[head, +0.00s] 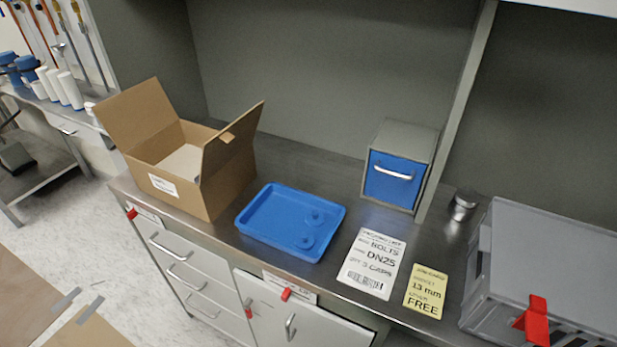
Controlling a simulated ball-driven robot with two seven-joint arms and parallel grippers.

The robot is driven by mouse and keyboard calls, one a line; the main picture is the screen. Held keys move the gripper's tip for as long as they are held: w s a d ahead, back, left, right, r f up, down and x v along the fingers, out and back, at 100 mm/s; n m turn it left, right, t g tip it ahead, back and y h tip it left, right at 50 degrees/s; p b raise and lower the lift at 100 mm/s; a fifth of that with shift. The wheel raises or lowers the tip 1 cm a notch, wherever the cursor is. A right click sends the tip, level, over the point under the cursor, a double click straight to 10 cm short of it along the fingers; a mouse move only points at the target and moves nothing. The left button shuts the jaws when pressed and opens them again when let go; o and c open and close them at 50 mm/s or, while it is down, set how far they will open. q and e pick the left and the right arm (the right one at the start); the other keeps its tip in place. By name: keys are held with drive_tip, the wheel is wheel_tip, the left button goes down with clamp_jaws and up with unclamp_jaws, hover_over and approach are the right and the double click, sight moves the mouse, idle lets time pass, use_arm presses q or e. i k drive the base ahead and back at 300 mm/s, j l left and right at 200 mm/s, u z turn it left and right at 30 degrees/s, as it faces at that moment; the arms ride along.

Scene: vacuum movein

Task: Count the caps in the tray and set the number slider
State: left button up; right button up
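A blue tray (262,222) lies on the steel counter, right of an open cardboard box. Two round blue caps, one (315,216) farther back and one (306,241) nearer, sit toward its right end. The rest of the tray floor looks bare. A pale strip (302,294) with a red tab (286,294) is on the counter's front edge below the tray. Another pale strip with a red tab (132,213) is at the left end. The strips' markings are too small to read, so I cannot tell which is the number slider. Neither gripper shows.
The cardboard box (224,187) has raised flaps. A blue-fronted drawer box (390,182) stands behind. A white card (371,262) reads "BOLTS", "DN25" and apparently "3 CAPS". A yellow card (427,290) reads "13 mm" and "FREE". A grey crate (550,240) with a red tag fills the right.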

sight(132, 213)
drive_tip(key=j+u, duration=0.1)
drive_tip(key=u, duration=0.25)
drive_tip(key=j+u, duration=0.1)
drive_tip(key=u, duration=0.3)
drive_tip(key=j+u, duration=0.1)
drive_tip(key=u, duration=0.25)
